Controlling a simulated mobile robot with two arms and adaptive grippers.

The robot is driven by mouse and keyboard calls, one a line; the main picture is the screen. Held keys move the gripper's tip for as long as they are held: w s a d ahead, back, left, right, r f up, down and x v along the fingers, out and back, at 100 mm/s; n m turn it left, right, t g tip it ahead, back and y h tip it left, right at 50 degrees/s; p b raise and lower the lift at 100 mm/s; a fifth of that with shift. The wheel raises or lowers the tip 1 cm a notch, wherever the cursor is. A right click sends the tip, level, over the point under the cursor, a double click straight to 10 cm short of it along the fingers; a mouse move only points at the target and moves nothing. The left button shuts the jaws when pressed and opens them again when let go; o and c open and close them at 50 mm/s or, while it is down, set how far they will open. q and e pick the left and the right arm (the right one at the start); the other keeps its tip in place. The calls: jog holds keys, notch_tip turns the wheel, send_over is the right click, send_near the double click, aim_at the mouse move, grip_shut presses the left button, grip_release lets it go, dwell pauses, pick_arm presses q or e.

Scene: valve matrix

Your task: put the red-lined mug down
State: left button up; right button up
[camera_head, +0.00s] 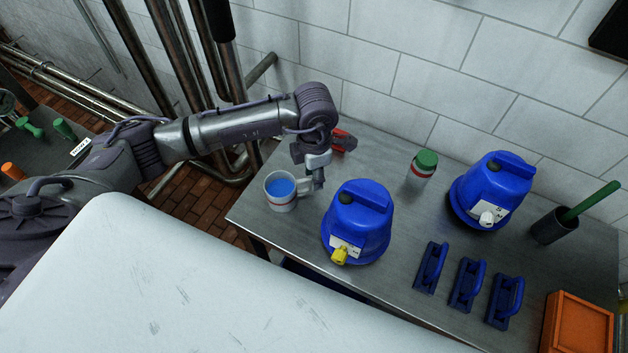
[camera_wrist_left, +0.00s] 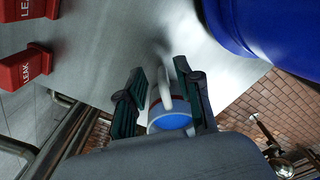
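The mug (camera_head: 281,192) is pale with a red band round its outside and a bright blue inside. It is upright over the left end of the metal table (camera_head: 395,240); I cannot tell for sure whether its base touches. My left gripper (camera_head: 318,180) is at the handle, on the mug's right side. In the left wrist view, the two dark fingers of this gripper (camera_wrist_left: 161,82) stand apart on either side of the pale handle (camera_wrist_left: 164,90), with a gap visible. The mug's blue inside (camera_wrist_left: 170,122) is partly hidden by the gripper body. My right gripper is out of view.
A blue container with a yellow spout (camera_head: 358,222) stands close right of the mug. Red blocks (camera_head: 343,140) lie behind the gripper. A green-lidded jar (camera_head: 422,168), another blue container (camera_head: 492,190), blue handled tools (camera_head: 468,284) and an orange crate (camera_head: 578,325) are farther right.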

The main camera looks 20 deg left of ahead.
pick_arm(q)
notch_tip(320, 180, up, 9)
jog(key=b, duration=0.2)
jog(key=shift+r, duration=0.1)
